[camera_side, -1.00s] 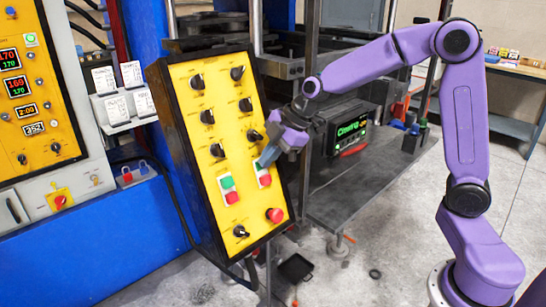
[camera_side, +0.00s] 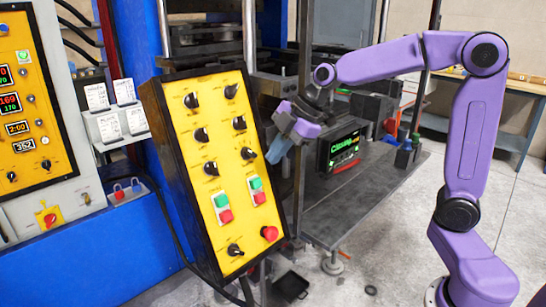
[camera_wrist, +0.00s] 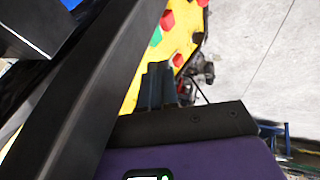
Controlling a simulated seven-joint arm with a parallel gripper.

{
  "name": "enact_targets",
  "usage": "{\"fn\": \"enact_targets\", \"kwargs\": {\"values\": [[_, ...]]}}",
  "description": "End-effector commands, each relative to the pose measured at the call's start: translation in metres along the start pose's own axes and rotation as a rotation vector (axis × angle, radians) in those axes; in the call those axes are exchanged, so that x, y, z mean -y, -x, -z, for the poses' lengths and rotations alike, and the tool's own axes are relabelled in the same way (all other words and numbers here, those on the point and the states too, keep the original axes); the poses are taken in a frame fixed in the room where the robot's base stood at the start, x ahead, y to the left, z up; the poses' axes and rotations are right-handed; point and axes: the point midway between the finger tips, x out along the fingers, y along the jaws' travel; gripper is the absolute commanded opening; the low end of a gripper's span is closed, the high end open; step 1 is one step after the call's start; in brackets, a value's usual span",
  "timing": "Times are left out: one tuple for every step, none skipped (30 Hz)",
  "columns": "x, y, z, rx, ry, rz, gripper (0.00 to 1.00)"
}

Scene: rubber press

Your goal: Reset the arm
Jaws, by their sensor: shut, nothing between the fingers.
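My purple arm ends in my gripper (camera_side: 275,155), which is shut and empty. In the side view its bluish fingertips are to the right of the yellow control panel (camera_side: 217,150), apart from the green and red buttons (camera_side: 257,190). In the wrist view my gripper (camera_wrist: 158,85) shows as dark fingers held together, with part of the yellow panel (camera_wrist: 180,35) and its red and green buttons beyond them. A small screen (camera_side: 342,151) behind the gripper shows green text that seems to read "Closing".
A dark post (camera_side: 302,110) stands close to my gripper. A grey metal shelf (camera_side: 360,195) spreads below the screen. A blue machine (camera_side: 90,240) with another yellow panel stands at left. A workbench (camera_side: 500,85) is at back right.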

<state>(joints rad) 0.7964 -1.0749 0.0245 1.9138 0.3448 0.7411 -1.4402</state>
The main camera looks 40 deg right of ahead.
Motion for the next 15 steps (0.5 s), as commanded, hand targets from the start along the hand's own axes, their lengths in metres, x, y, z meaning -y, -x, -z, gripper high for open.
{"fn": "enact_targets", "kwargs": {"values": [[-0.0072,0.0086,-0.0118,0.011,-0.031,-0.028,0.0],[-0.0072,0.0086,-0.0119,0.011,-0.032,-0.028,0.0],[-0.0071,0.0085,-0.0119,0.011,-0.032,-0.028,0.0],[-0.0071,0.0085,-0.0119,0.011,-0.032,-0.028,0.0],[-0.007,0.0084,-0.012,0.011,-0.033,-0.027,0.0],[-0.007,0.0084,-0.012,0.011,-0.033,-0.027,0.0],[-0.0069,0.0084,-0.012,0.011,-0.033,-0.027,0.0],[-0.0069,0.0083,-0.012,0.011,-0.033,-0.027,0.0],[-0.0068,0.0083,-0.0121,0.011,-0.033,-0.027,0.0],[-0.0068,0.0083,-0.0121,0.011,-0.033,-0.027,0.0],[-0.0067,0.008,-0.0122,0.012,-0.033,-0.026,0.0],[-0.0066,0.0073,-0.0122,0.012,-0.033,-0.026,0.0],[-0.0066,0.0064,-0.0123,0.012,-0.033,-0.025,0.0],[-0.0066,0.0049,-0.0123,0.012,-0.033,-0.025,0.0],[-0.0066,0.0023,-0.0124,0.012,-0.033,-0.024,0.0]]}}
